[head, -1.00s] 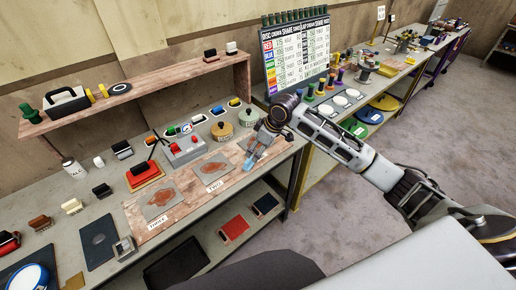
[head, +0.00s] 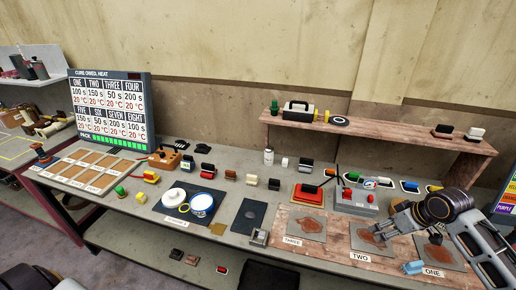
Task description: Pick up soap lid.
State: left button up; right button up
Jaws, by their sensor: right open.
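A white round lid with a small raised knob, likely the soap lid (head: 174,195), lies on a dark mat (head: 158,211) left of the bench's middle. Beside it on the right stands a blue-rimmed pot (head: 202,205) with whitish contents. My right gripper (head: 381,231) is at the right of the view, open and empty, over the area of the plate marked TWO. It is well to the right of the lid, with a wide stretch of bench between them.
A red press-like block (head: 308,193) and a grey box with coloured buttons (head: 354,201) stand behind the marked plates. A light-blue piece (head: 414,267) lies near plate ONE. Several small brushes or blocks line the bench. A raised wooden shelf (head: 400,136) stands behind.

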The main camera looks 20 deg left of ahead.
aim_at(175, 198)
jog(key=u, duration=1.35)
